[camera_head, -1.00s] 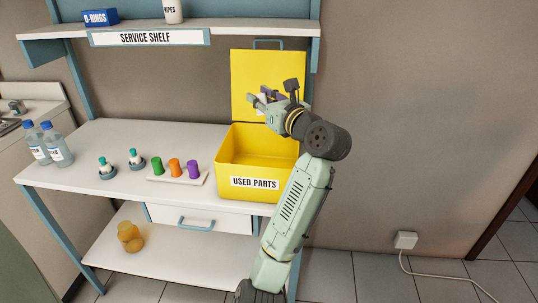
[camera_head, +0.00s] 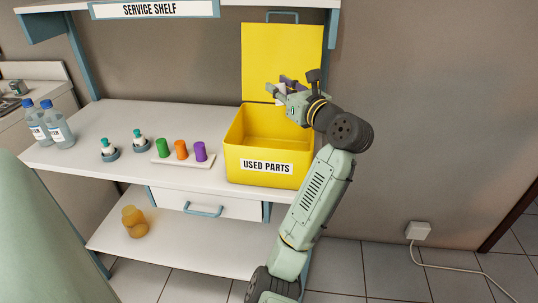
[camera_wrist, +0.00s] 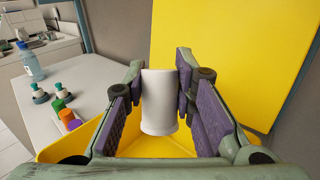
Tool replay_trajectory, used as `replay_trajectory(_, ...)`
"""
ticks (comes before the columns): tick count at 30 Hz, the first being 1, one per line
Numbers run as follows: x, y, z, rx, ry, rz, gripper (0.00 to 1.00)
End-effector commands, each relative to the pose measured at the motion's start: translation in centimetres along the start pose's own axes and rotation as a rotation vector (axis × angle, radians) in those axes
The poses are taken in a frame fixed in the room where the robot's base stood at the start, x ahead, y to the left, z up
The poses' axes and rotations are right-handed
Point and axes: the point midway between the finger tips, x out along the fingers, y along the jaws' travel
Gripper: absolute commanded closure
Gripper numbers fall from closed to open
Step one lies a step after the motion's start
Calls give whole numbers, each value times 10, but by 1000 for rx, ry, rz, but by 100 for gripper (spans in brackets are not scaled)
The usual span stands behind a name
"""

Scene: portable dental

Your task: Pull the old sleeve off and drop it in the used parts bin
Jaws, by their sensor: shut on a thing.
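The old sleeve (camera_wrist: 159,102) is a plain white cylinder with a flared lower rim. My gripper (camera_wrist: 160,100) is shut on it, one purple-padded finger on each side. In the head view my gripper (camera_head: 281,92) is above the used parts bin (camera_head: 267,180), in front of its raised lid. The bin is an open yellow box labelled "USED PARTS" at the right end of the bench. The part of its inside that shows in the head view looks empty. The sleeve is mostly hidden by my fingers in the head view.
On the bench (camera_head: 190,120) are a green (camera_head: 162,147), an orange (camera_head: 181,149) and a purple cylinder (camera_head: 200,151) on a white strip. Two small teal-topped pieces (camera_head: 108,147) stand in dark rings to their left. Two bottles (camera_head: 57,128) stand at the far left.

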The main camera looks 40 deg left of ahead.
Motion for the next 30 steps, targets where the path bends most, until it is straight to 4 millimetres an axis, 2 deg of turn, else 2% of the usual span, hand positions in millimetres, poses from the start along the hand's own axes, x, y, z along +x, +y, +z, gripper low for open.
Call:
replay_trajectory(1, 0, 0, -12, 0, 0, 0, 84)
replay_trajectory(3, 0, 0, -16, 0, 0, 0, 84)
replay_trajectory(14, 0, -1, -17, 0, 0, 0, 84)
replay_trajectory(15, 0, -1, -17, 0, 0, 0, 73)
replay_trajectory(24, 0, -1, -18, 0, 0, 0, 53)
replay_trajectory(30, 0, -1, -18, 0, 0, 0, 52)
